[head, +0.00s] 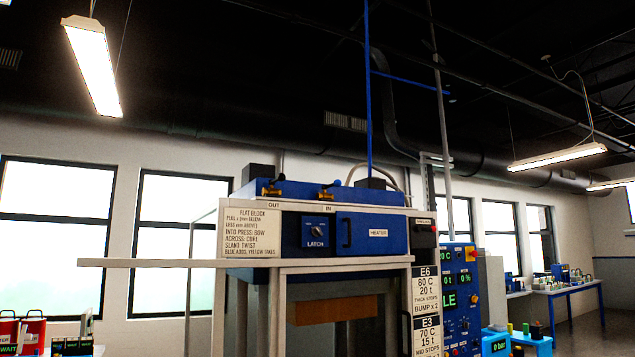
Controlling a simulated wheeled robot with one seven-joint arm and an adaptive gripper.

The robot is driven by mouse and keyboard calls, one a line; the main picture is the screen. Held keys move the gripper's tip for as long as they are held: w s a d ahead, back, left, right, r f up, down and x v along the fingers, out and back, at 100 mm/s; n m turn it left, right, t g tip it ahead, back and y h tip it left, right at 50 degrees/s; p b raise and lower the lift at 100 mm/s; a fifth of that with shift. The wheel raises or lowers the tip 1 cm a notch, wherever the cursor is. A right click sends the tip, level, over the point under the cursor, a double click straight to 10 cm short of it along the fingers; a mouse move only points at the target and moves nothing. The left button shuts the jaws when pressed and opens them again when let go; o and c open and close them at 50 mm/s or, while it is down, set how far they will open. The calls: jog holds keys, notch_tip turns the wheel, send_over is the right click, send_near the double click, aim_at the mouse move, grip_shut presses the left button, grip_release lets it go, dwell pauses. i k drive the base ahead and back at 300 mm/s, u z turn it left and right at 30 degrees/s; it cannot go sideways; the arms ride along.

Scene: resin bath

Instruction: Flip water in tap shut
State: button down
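A blue press head (262,227) stands in the middle of the head view. On its top edge sit two small brass taps. The tap (327,191) above the "IN" label has a blue lever; its lever appears to lean out to the right, but it is too small to tell whether the tap is open or shut. The other tap (271,188) sits to its left, near the "OUT" label, with a dark lever. My gripper is not in view.
The press front carries a latch knob (317,228) and a heater door (372,233). A pale horizontal bar (150,263) juts left below it. A blue control panel (459,295) stands at right. A blue vertical pipe (368,90) rises behind the taps.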

aim_at(337, 183)
jog(key=k, duration=1.1)
jog(key=u, duration=0.6)
jog(key=i, duration=1.35)
jog(key=z, duration=0.4)
jog(key=i, duration=0.55)
jog(key=z, duration=0.45)
